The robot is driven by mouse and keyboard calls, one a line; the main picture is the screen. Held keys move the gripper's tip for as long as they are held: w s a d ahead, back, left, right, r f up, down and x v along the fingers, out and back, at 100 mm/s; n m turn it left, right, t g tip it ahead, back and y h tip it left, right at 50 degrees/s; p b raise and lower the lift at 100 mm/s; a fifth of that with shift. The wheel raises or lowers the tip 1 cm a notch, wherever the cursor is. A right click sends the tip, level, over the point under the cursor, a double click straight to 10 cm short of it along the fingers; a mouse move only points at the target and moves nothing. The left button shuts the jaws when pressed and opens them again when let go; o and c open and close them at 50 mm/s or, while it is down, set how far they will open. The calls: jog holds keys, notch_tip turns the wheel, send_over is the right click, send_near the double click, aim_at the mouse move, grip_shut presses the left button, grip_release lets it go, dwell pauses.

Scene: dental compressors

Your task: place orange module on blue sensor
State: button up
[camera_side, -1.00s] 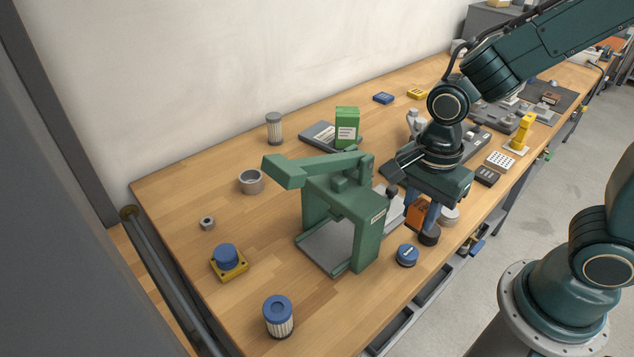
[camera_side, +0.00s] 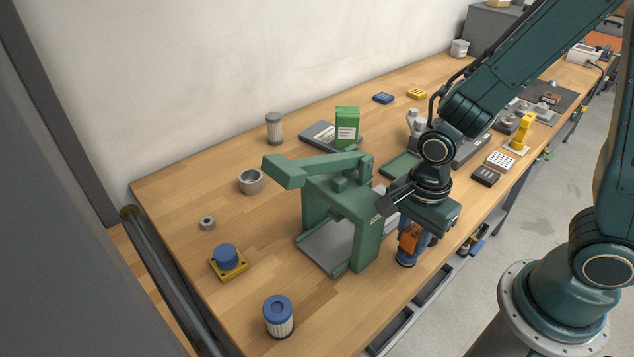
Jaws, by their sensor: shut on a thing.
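The orange module (camera_side: 410,237) is a small orange block. My gripper (camera_side: 412,246) is shut on it, with blue fingers partly hidden behind the module and the dark gripper body.
The green press frame (camera_side: 370,240) stands close on the left of my gripper. The bench's front edge is near on the right. A blue knob on a yellow base (camera_side: 228,262) and a blue-capped filter (camera_side: 278,316) stand farther left. The front left bench is mostly clear.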

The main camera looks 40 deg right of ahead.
aim_at(415, 231)
jog(key=shift+f, duration=0.4)
jog(key=shift+f, duration=0.15)
jog(key=o, duration=1)
notch_tip(415, 231, up, 12)
jog(key=shift+r, duration=0.2)
dwell(0.3)
dwell(0.6)
